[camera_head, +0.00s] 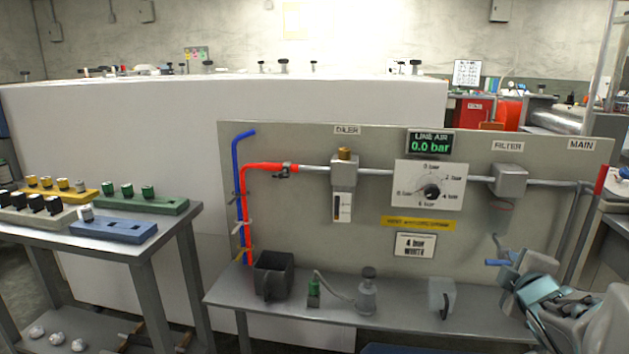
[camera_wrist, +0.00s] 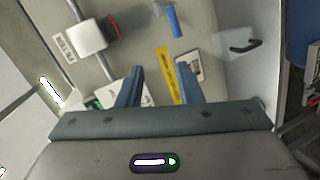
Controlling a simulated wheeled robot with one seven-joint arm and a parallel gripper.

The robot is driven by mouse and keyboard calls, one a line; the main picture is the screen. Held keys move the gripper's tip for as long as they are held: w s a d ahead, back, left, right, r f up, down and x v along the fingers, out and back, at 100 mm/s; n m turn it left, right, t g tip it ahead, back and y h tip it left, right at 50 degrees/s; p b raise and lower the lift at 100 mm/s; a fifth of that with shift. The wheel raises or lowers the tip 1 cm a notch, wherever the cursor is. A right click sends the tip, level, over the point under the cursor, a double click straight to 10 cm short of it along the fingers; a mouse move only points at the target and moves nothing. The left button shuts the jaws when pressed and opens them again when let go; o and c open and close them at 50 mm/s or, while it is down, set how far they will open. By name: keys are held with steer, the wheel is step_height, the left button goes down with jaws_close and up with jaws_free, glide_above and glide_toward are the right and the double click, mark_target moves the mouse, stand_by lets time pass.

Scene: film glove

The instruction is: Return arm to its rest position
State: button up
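My gripper (camera_wrist: 158,82) is open in the wrist view, its two blue-grey fingers apart with nothing between them. It faces the grey panel, with the yellow label strip behind the fingers. In the head view my arm (camera_head: 560,305) is at the lower right, in front of the panel's right end and the bench. Its fingertips are hard to make out there.
The grey panel (camera_head: 300,140) carries a filter (camera_head: 509,180), a dial (camera_head: 430,188) and a display reading 0.0 bar (camera_head: 430,143). A dark bin (camera_head: 273,276), an oil can (camera_head: 367,292) and a clear cup (camera_head: 441,297) stand on the bench. A side table (camera_head: 140,245) is at left.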

steer(key=s+a+r+m+g+y+p, duration=0.2)
steer(key=s+a+r+m+g+p, duration=0.3)
steer(key=a+p, duration=0.7)
steer(key=s+a+r+m+g+y+p, duration=0.3)
steer(key=s+a+r+m+g+p, duration=0.2)
steer(key=s+a+r+p, duration=0.5)
steer(key=a+r+m+p, duration=0.1)
steer(key=a+r+p, duration=0.1)
steer(key=a+p, duration=0.1)
steer(key=shift+s+r+m+g+p, duration=0.15)
steer(key=shift+r+m+g+p, duration=0.2)
steer(key=shift+p, duration=0.4)
steer(key=shift+o, duration=0.4)
steer(key=shift+a, duration=0.1)
steer(key=shift+a, duration=0.1)
